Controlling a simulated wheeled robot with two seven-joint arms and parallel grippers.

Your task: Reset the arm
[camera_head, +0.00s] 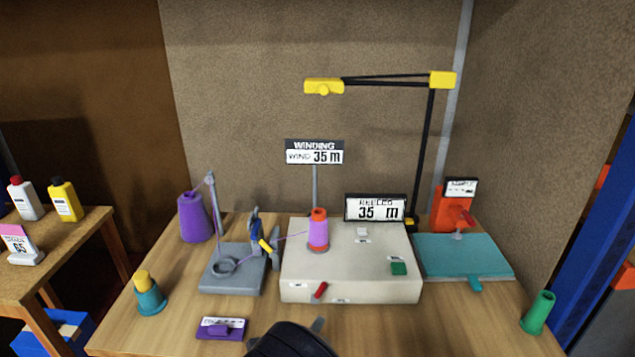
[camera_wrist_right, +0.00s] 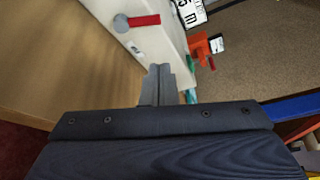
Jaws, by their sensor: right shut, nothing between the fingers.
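My right gripper (camera_head: 317,325) shows at the bottom centre of the head view, in front of the winding machine and apart from it. Its dark body hides most of the fingers. In the right wrist view its fingers (camera_wrist_right: 157,82) are together with nothing between them. The cream winding machine (camera_head: 350,290) carries an orange cone wound with purple yarn (camera_head: 318,233). Its red lever (camera_head: 320,290) is on the front edge and also shows in the right wrist view (camera_wrist_right: 145,20). My left gripper is in neither view.
A purple yarn cone (camera_head: 193,217) and grey thread stand (camera_head: 225,278) are at left. A teal board (camera_head: 465,257) with an orange device (camera_head: 450,212) is at right. A green cone (camera_head: 538,312) stands near the right edge. A yellow lamp (camera_head: 324,87) overhangs the machine.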

